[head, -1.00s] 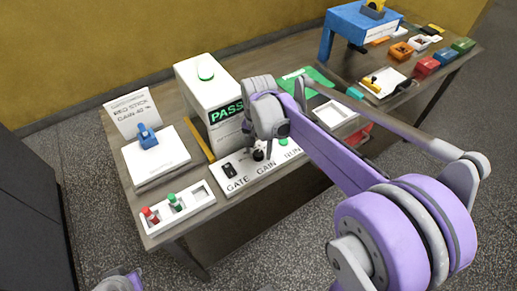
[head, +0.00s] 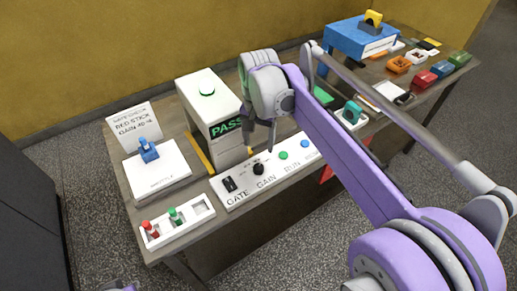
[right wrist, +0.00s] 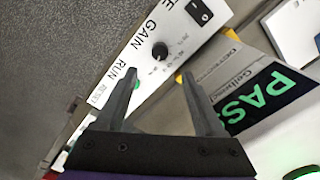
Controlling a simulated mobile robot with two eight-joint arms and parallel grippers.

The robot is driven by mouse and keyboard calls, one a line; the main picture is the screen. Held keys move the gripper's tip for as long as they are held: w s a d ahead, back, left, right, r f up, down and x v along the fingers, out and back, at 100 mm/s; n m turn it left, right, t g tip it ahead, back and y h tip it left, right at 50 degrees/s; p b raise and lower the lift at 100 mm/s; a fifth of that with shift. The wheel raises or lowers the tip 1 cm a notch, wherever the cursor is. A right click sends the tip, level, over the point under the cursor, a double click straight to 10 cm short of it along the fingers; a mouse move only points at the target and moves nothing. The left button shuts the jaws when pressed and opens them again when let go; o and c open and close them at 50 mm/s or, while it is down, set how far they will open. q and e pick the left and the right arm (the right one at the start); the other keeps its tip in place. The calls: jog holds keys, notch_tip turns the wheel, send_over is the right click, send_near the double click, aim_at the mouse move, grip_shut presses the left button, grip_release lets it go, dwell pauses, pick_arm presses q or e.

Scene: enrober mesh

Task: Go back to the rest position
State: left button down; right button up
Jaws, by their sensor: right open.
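My right gripper (head: 261,150) is open and empty. It hangs, fingers down, above the control panel (head: 230,197), in front of the white detector box (head: 207,92) with its green PASS screen. In the right wrist view the two fingers (right wrist: 158,75) stand apart with nothing between them. The black GAIN knob (head: 258,169) is below the fingertips and apart from them; it also shows in the right wrist view (right wrist: 160,51). My left gripper cannot be made out; only a sliver of purple shows at the bottom left edge.
A white block with a blue lever (head: 148,150) and a sign (head: 133,122) stand at the table's left. A white tray (head: 200,213) holds red and green sticks. A blue stand (head: 350,40) and several coloured blocks fill the far right. My right arm covers part of the table.

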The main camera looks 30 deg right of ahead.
jog(key=shift+r, duration=0.25)
dwell(0.3)
jog(key=s+a+f+n+t, duration=0.2)
jog(key=s+f+n, duration=0.3)
jog(key=s, duration=0.3)
jog(key=s+a+f+n+t, duration=0.3)
jog(key=s+a+f+n, duration=0.1)
jog(key=s+f, duration=0.3)
jog(key=shift+s+a+f+n, duration=0.3)
jog(key=shift+s+a+n, duration=0.1)
jog(key=shift+s+a, duration=0.1)
jog(key=shift+d, duration=0.1)
grip_shut()
dwell(0.5)
